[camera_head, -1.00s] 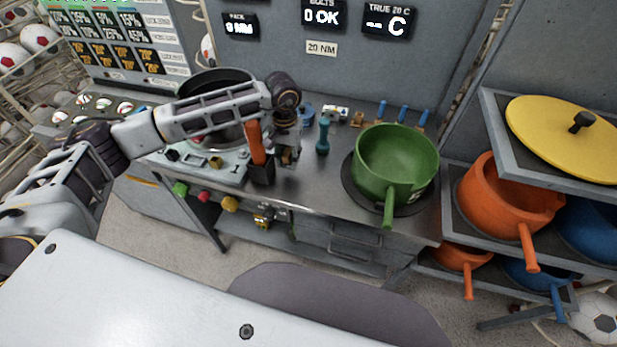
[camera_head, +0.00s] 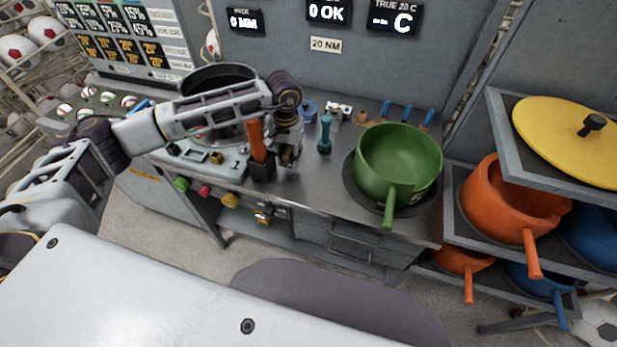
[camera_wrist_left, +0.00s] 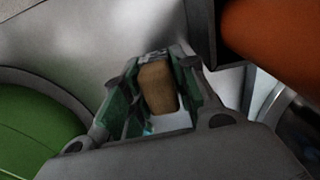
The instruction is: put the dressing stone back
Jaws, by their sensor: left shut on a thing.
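A tan block (camera_wrist_left: 158,88), which looks like the dressing stone, sits between the fingers of my left gripper (camera_wrist_left: 150,98) in the left wrist view. The gripper is shut on it. In the head view my left gripper (camera_head: 288,155) points down over the steel bench, just right of an orange handle (camera_head: 256,138) standing in a dark holder (camera_head: 262,168). The block is small and mostly hidden there, and I cannot tell whether it touches the bench. My right gripper is not in view.
A green pan (camera_head: 398,160) stands on a dark round plate to the right. A teal upright tool (camera_head: 325,135) stands close right of the gripper. Bare bench (camera_head: 320,180) lies between gripper and pan.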

